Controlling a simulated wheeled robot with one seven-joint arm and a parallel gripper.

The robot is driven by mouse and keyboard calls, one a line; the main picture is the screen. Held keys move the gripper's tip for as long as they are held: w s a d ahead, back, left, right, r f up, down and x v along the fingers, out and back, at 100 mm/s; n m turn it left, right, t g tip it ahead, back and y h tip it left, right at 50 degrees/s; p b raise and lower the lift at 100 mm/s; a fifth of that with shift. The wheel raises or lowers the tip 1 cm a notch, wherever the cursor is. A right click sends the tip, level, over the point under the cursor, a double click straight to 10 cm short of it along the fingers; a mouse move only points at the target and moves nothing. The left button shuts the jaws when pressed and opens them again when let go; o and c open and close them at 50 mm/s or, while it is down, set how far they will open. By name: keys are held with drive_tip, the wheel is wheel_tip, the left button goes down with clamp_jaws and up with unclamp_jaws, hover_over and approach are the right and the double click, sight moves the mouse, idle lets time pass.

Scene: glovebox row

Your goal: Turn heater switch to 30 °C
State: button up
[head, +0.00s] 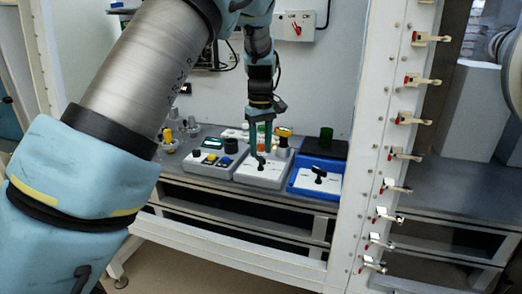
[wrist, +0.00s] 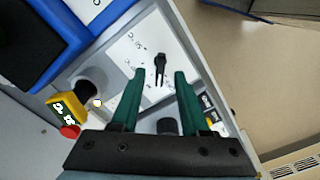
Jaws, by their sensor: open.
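A grey box with a white panel (wrist: 125,50) has a black switch knob (wrist: 161,58) with tick marks and small lettering around it, too small to read. In the head view the box (head: 249,177) stands in the middle of the bench, its knob (head: 261,161) near the front. My gripper (wrist: 159,73) has two green fingers spread apart, with the knob showing between and just beyond their tips. In the head view my gripper (head: 261,151) points down over the knob. I cannot tell whether the fingers touch it, nor which value the knob points to.
A blue box (head: 304,184) with another black knob stands close on the right. A grey box (head: 207,169) with a display and buttons stands on the left. A black cylinder (wrist: 92,83) and a yellow unit with a red button (wrist: 66,110) are near my fingers. A white frame post (head: 385,150) stands right.

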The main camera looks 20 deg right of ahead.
sight(260, 159)
drive_tip(key=shift+f, duration=1.15)
clamp_jaws()
